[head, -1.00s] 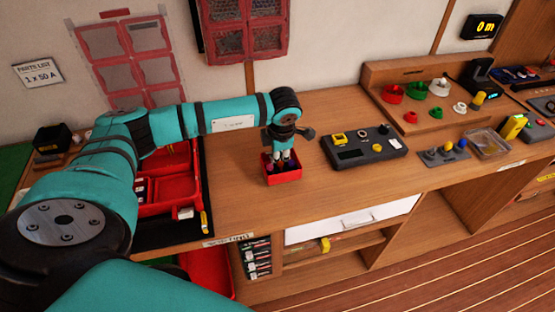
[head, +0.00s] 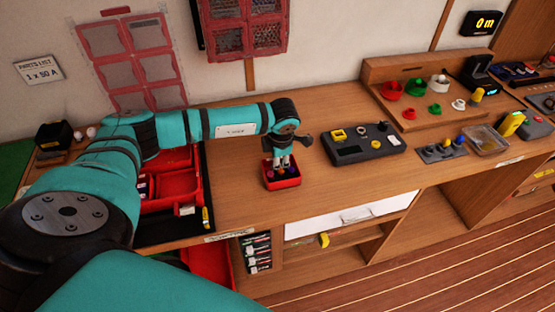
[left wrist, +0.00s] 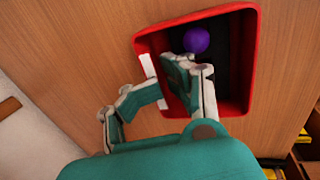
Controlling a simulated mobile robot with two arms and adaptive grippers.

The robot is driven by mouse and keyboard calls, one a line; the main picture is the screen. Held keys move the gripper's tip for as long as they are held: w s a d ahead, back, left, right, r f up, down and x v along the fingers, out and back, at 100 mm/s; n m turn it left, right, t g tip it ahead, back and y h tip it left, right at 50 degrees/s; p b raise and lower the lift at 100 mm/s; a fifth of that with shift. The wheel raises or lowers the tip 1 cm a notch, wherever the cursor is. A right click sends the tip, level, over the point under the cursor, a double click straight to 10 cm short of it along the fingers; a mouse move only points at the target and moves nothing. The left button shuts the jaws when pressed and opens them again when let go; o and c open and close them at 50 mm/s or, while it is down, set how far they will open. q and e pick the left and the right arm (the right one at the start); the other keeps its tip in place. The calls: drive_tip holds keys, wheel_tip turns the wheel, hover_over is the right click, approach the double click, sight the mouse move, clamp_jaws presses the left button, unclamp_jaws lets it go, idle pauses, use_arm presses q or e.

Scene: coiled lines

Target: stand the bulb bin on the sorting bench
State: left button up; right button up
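The bulb bin (head: 284,185) is a small red open box above or on the sorting bench (head: 237,188), left of the grey console. I cannot tell whether its base touches the wood. In the left wrist view the bin (left wrist: 254,60) shows a dark inside, a purple bulb (left wrist: 196,40) and a white label on one wall. My left gripper (head: 281,164) points down at the bin. In the left wrist view its fingers (left wrist: 166,84) straddle the labelled wall, one inside and one outside, and appear closed on it. My right gripper is out of view.
The grey console (head: 364,145) stands right of the bin. A red tray (head: 180,188) on a black mat lies to the left. A wooden stand with coloured caps (head: 413,88) is at the back right. Bare wood surrounds the bin.

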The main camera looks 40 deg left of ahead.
use_arm(q)
drive_tip(key=shift+o, duration=0.3)
drive_tip(key=shift+s+f, duration=0.2)
drive_tip(key=shift+f, duration=0.05)
drive_tip(key=shift+r, duration=0.1)
drive_tip(key=shift+d+r, duration=0.1)
drive_tip(key=shift+r, duration=0.1)
drive_tip(key=b+v, duration=0.2)
drive_tip(key=v, duration=1)
drive_tip(key=shift+w, duration=0.15)
